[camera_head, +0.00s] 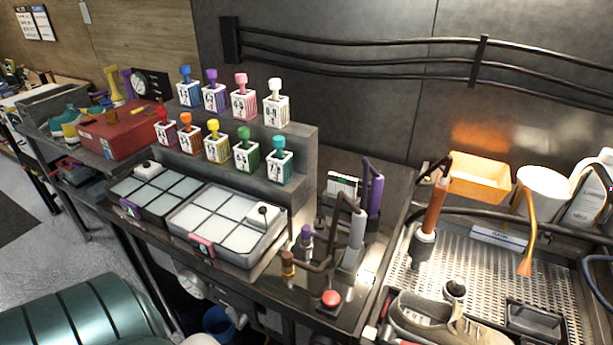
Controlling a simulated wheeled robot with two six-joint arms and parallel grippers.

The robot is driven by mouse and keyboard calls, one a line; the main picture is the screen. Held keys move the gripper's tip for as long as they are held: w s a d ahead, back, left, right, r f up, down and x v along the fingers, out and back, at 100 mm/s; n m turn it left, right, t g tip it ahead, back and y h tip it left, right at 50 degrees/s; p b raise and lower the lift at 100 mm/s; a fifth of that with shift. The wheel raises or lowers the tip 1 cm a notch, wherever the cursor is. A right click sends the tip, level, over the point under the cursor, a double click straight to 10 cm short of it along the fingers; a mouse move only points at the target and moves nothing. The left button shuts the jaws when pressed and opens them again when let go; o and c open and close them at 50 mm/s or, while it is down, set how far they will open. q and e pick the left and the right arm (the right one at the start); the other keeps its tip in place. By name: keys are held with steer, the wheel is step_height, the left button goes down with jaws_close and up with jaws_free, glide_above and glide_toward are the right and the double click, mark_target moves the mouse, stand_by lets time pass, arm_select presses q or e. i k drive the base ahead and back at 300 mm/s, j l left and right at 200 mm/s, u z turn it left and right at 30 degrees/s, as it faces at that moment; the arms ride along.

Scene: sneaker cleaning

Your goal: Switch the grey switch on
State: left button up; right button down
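A lever with a light grey handle (356,230) stands nearly upright at the right end of the workbench. A dark bent bar runs beside it. I take it to be the grey switch, and I cannot tell from its pose whether it is on or off. A similar lever with a purple handle (375,195) stands just behind it, and one with an orange handle (434,207) stands to the right, by the sink. Neither of my grippers shows in the head view, and nothing is seen touching the grey lever.
A red push button (330,298), a small purple knob (307,232) and a brown knob (288,258) sit in front of the grey lever. Lidded trays (238,258) lie to the left, below stepped shelves of stampers. A sneaker (440,322) rests on the perforated sink (470,262).

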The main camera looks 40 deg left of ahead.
mark_target(239, 323)
steer(key=k+j+u, duration=0.1)
steer(key=u, duration=0.4)
steer(key=j+u, duration=0.25)
steer(key=u, duration=0.2)
steer(key=j+u, duration=0.25)
steer(key=u, duration=0.25)
